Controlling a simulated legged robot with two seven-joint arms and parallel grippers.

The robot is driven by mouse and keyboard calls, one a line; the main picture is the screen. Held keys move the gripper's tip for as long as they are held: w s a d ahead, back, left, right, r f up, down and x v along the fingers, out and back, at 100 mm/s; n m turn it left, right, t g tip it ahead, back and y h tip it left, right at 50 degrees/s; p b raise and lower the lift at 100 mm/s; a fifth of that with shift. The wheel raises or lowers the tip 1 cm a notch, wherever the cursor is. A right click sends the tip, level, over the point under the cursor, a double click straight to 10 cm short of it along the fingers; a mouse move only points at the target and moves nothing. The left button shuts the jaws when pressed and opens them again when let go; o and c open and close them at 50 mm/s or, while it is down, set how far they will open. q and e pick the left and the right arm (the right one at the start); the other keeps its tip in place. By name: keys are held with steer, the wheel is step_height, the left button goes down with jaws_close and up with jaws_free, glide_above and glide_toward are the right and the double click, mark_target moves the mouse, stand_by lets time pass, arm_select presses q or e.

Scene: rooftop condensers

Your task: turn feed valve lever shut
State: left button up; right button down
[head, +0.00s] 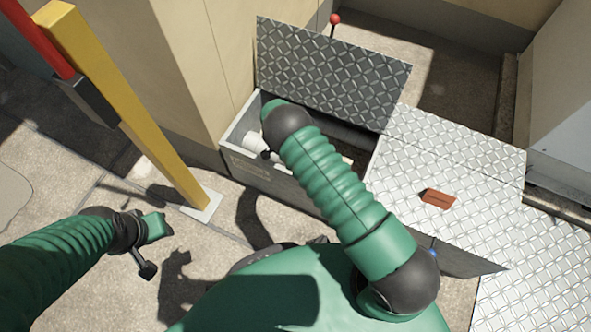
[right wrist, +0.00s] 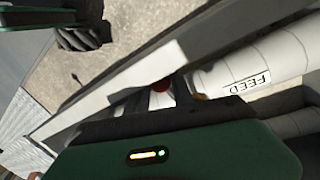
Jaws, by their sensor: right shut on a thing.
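In the right wrist view a white pipe (right wrist: 235,75) carries the label FEED. A small red end of the feed valve lever (right wrist: 161,85) shows beside the pipe. My right gripper (right wrist: 160,103) is at this lever and shut on it; its fingers and most of the lever are hard to make out. In the head view my right arm reaches into the open grey box (head: 290,190) and hides the gripper and lever. A white pipe end (head: 256,142) shows in the box.
A tilted chequered lid (head: 330,70) stands at the box's back, with a red ball knob (head: 335,18) behind it. Chequered plates (head: 480,165) cover the right, with a red-brown block (head: 438,198) on them. A yellow post (head: 130,110) stands at left.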

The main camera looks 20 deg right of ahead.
steer(key=shift+w, duration=0.1)
steer(key=c, duration=1.1)
jaws_free()
steer(key=w+a+r+p, duration=0.1)
steer(key=w+r+p, duration=0.2)
steer(key=r+p, duration=0.4)
step_height(320, 180, up, 9)
steer(key=shift+r, duration=0.2)
